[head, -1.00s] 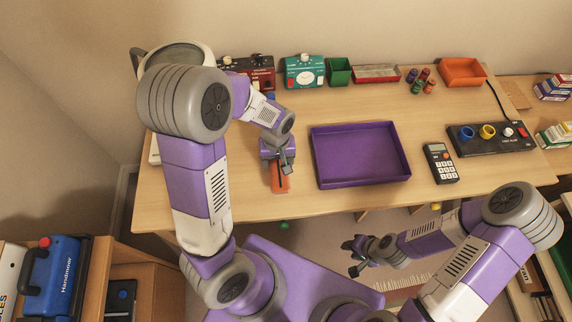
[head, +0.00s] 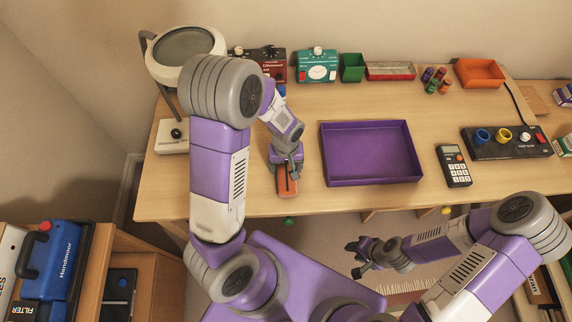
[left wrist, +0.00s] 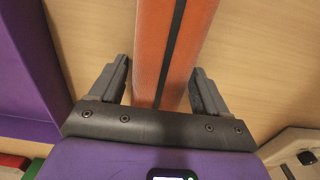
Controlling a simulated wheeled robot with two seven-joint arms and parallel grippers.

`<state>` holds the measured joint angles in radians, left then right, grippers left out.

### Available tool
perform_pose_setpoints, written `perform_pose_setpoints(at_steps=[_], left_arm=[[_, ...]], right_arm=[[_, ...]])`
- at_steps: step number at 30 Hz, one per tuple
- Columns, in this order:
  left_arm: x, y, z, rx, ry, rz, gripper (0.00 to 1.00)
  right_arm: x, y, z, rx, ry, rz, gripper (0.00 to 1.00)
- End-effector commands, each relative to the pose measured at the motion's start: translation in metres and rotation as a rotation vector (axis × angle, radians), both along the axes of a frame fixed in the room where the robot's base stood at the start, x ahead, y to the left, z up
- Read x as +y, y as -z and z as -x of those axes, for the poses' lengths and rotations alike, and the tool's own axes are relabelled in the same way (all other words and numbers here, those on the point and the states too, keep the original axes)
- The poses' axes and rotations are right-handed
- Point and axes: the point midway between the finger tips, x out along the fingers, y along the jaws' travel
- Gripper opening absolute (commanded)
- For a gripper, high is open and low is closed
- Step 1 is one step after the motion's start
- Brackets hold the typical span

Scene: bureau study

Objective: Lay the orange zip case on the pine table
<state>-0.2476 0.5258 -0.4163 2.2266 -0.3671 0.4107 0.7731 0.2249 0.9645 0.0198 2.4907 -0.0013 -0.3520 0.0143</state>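The orange zip case (head: 287,187), with a dark stripe along its middle, appears to lie on the pine table (head: 245,201) near its front edge, left of the purple tray. My left gripper (head: 288,168) is over the case and hides its far part. In the left wrist view, the case (left wrist: 150,50) runs between the two fingers of my left gripper (left wrist: 158,92). A narrow gap shows on each side, so the fingers are open around it. My right gripper (head: 357,258) is open and empty, off the table's front edge.
A purple tray (head: 418,150) lies just right of the case. A calculator (head: 454,165) and a black panel with knobs (head: 510,142) are further right. A magnifier lamp (head: 187,45) stands at the back left. Boxes and small bins line the back edge.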

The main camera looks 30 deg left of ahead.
Motion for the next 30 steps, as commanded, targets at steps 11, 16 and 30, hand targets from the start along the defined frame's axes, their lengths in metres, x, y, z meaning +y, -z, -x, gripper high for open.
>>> perform_pose_setpoints(at_steps=[11, 16, 30], left_arm=[[0.0, -0.001, 0.0, 0.0, 0.0, 0.0, 0.91], [0.0, -0.017, -0.001, -0.003, 0.001, 0.001, 0.91], [0.0, -0.11, -0.001, -0.003, 0.0, 0.001, 0.91]], right_arm=[[0.0, -0.001, 0.0, 0.0, 0.0, 0.0, 0.39], [0.0, -0.008, 0.0, 0.0, 0.0, 0.0, 0.39], [0.0, -0.038, 0.0, 0.0, 0.0, 0.0, 0.39]])
